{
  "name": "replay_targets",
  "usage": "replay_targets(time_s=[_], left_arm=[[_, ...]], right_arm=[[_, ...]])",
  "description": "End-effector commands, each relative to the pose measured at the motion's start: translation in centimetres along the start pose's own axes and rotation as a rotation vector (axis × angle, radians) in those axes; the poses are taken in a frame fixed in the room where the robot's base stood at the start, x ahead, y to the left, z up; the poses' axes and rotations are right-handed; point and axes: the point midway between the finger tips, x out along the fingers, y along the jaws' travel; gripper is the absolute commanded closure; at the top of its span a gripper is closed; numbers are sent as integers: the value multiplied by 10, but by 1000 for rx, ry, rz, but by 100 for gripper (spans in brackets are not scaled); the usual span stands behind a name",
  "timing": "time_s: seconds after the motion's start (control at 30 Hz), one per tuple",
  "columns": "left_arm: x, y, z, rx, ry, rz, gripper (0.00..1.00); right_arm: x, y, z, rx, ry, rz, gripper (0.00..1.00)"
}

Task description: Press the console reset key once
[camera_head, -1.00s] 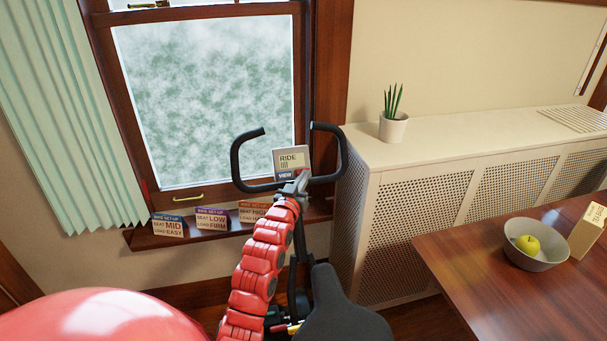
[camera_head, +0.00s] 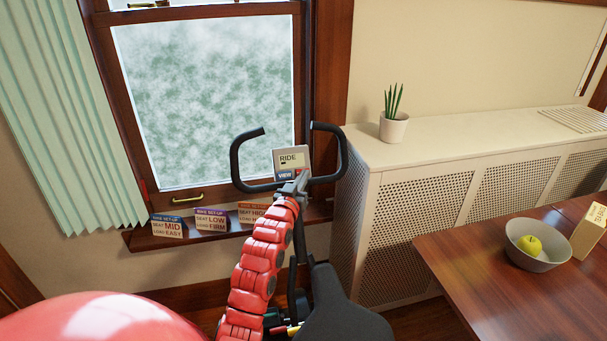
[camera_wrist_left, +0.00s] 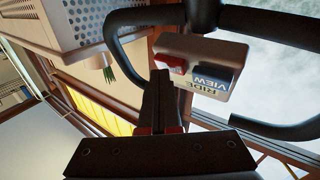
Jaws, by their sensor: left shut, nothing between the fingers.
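The bike console (camera_head: 291,158) is a pale box between the black handlebars, with a small screen headed RIDE. Its blue VIEW key (camera_head: 285,175) is at the lower left in the head view. In the left wrist view the console (camera_wrist_left: 205,50) appears upside down, with the blue VIEW key (camera_wrist_left: 212,76) and a red key (camera_wrist_left: 171,64) beside it. No label is readable on the red key. My left gripper (camera_head: 299,183) is shut and empty, its tips (camera_wrist_left: 160,78) close to the red key; I cannot tell whether they touch. My right gripper is not in view.
Black handlebars (camera_head: 240,160) curve around both sides of the console. The bike's saddle (camera_head: 338,312) is below. Set-up cards (camera_head: 211,220) stand on the windowsill. A radiator cover (camera_head: 450,150) and a table (camera_head: 470,285) with a bowl (camera_head: 537,258) are at right.

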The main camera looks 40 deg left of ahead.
Motion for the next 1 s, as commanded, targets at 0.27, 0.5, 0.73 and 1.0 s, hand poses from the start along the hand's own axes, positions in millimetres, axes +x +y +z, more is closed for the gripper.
replay_targets(time_s=[0.27, 0.5, 0.73, 1.0], left_arm=[[-3, 2, -4, -1, -1, 1, 100], [-11, 8, -10, 0, 0, 0, 100], [-12, 8, -9, 0, 0, -1, 100], [-20, 15, -18, 0, -2, 1, 100]], right_arm=[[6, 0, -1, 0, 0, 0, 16], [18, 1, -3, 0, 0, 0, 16], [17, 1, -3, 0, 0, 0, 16], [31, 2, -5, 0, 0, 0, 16]])
